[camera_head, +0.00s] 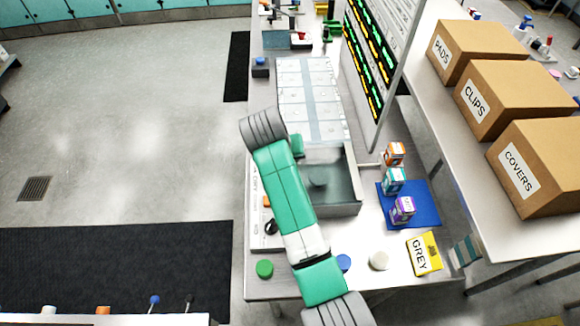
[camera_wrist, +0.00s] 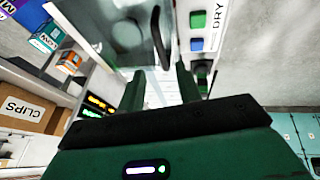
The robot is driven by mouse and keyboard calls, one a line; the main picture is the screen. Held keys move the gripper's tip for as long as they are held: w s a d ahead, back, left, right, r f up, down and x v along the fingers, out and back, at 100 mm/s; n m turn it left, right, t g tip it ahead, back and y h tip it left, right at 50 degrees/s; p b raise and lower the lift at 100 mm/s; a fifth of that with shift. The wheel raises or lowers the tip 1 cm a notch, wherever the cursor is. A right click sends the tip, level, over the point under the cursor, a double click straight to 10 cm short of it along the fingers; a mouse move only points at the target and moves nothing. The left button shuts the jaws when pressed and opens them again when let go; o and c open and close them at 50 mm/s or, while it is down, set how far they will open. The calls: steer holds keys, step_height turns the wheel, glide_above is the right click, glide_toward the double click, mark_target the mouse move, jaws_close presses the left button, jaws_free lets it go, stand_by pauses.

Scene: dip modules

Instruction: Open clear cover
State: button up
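The clear cover (camera_head: 338,172) appears as a glassy grey, box-like surface on the bench, partly hidden behind my arm in the head view. In the wrist view a translucent grey surface (camera_wrist: 118,38) fills the upper middle, with a dark curved bar like a handle (camera_wrist: 160,38) at its right edge. My gripper (camera_wrist: 160,74) is open, its two green fingers apart with nothing seen between them. The bar is just beyond the fingertips in the picture; I cannot tell the distance. In the head view my arm mostly hides the gripper.
A white panel marked DRY with green (camera_wrist: 197,20) and blue (camera_wrist: 197,44) buttons is beside the bar. Cartons (camera_head: 535,165) line the right shelf.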

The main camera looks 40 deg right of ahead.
steer(key=x, duration=0.7)
steer(key=shift+d+f+b, duration=0.1)
steer(key=shift+f+b, duration=0.15)
steer(key=shift+b, duration=0.15)
jaws_close()
